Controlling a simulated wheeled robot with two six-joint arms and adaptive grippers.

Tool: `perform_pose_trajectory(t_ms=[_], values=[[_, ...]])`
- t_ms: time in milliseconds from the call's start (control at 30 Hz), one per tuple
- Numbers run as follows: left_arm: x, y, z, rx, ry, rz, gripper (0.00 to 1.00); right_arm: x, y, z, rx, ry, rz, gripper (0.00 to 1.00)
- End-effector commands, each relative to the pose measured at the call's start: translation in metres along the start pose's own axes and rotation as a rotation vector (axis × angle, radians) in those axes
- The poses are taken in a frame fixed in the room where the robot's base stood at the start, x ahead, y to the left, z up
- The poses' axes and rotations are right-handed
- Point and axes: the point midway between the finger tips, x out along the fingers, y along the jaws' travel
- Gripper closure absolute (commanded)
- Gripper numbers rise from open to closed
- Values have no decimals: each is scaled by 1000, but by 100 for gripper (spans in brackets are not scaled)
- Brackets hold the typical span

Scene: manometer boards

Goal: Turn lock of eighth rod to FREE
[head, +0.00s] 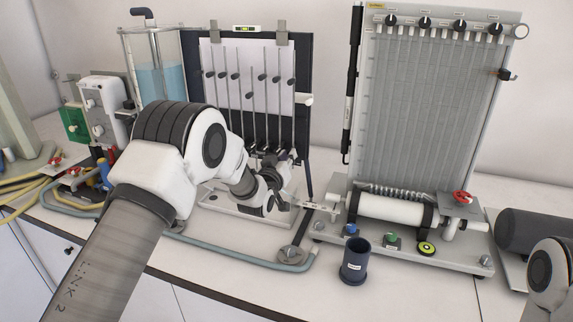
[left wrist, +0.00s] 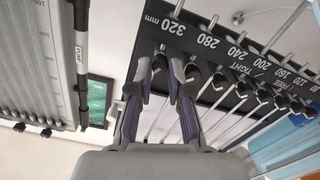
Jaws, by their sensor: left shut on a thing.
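The rod board (head: 272,55) stands in the middle of the head view, with several upright rods carrying dark knobs at different heights. In the left wrist view the board (left wrist: 222,22) appears turned, with marks such as 320 mm, 280 and 240 and the words TIGHT and FREE beside a row of dark locks. My left gripper (left wrist: 160,64) is shut on the dark lock (left wrist: 160,60) of the end rod, by the 320 mm mark. The fingers partly hide this lock, so its setting cannot be read. My left gripper (head: 290,158) is at the board's lower right in the head view.
A grey multi-tube panel (head: 425,110) with a white cylinder (head: 390,208) stands to the right. A dark cup (head: 355,262) is in front. A water tank (head: 160,78) stands to the left, and a hose (head: 235,258) crosses the bench.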

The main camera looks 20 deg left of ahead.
Motion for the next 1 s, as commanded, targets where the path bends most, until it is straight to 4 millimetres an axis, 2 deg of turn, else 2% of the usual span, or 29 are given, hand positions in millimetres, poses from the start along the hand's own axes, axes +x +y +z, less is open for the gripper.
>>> perform_pose_trajectory(t_ms=[33, 100, 400, 700, 1000], values=[[0, -1, 4, -37, 2, 1, 100, 10, 0, 0, 0, 0, 0, 60], [0, -1, 4, -99, 3, 1, 100, 17, 0, 0, 0, 0, 0, 60], [0, 0, 3, -333, 0, 1, 100, 38, 0, 0, 0, 0, 0, 60], [0, 0, 1, -467, 1, 2, 100, 47, 0, 0, 0, 0, 0, 60], [0, 1, 0, -497, 0, 2, 100, 48, 0, 0, 0, 0, 0, 60]])
